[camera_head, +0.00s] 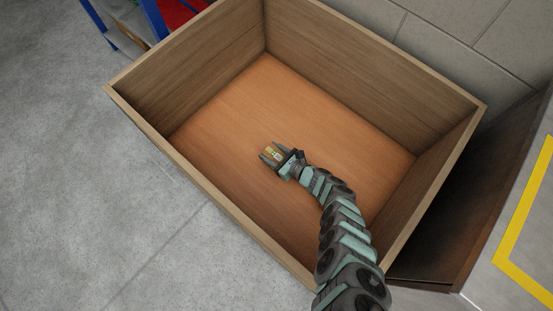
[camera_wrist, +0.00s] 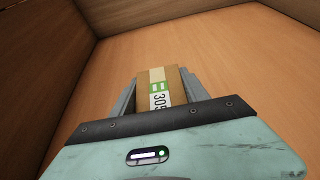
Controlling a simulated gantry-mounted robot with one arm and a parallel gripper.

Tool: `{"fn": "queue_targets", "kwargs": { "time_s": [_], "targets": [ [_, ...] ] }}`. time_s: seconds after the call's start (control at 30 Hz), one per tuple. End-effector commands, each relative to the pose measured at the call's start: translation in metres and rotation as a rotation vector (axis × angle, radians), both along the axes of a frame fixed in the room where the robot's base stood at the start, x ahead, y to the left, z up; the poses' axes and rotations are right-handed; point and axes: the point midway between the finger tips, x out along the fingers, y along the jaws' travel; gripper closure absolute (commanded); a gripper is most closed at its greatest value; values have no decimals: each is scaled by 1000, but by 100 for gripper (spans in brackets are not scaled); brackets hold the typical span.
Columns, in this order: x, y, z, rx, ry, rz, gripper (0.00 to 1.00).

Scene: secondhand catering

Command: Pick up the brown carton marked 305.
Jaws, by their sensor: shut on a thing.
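The brown carton (camera_wrist: 161,86) carries a white and green label with "305" readable in the wrist view. In the head view the carton (camera_head: 273,153) is a small tan box at the end of my arm. My gripper (camera_head: 271,153) is shut on it, with one grey finger on each side of the carton in the wrist view (camera_wrist: 158,92). The carton's near end is hidden behind the gripper body. I cannot tell whether the carton touches the floor of the wooden bin (camera_head: 225,95) or is held above it.
The bin's tall wooden walls surround my gripper on all sides, and its orange-brown floor is otherwise empty. A blue-framed rack (camera_head: 153,18) stands beyond the upper left corner. A dark open box (camera_head: 480,190) is against the bin's right side. Grey floor (camera_head: 70,150) lies to the left.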

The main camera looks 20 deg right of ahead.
Motion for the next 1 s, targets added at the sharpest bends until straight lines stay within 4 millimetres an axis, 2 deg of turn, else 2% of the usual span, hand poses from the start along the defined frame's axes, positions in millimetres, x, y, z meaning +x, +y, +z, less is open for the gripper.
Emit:
{"fn": "queue_targets", "kwargs": {
  "time_s": [0.03, 0.33, 0.73, 0.87, 1.0],
  "targets": [
    [0, 0, 0, 0, 0, 0, 76],
    [0, 0, 0, 0, 0, 0, 100],
    [0, 0, 4, 0, 0, 0, 100],
    [0, 0, 14, 0, -1, 0, 100],
    [0, 0, 33, 0, -2, -1, 100]
  ]
}}
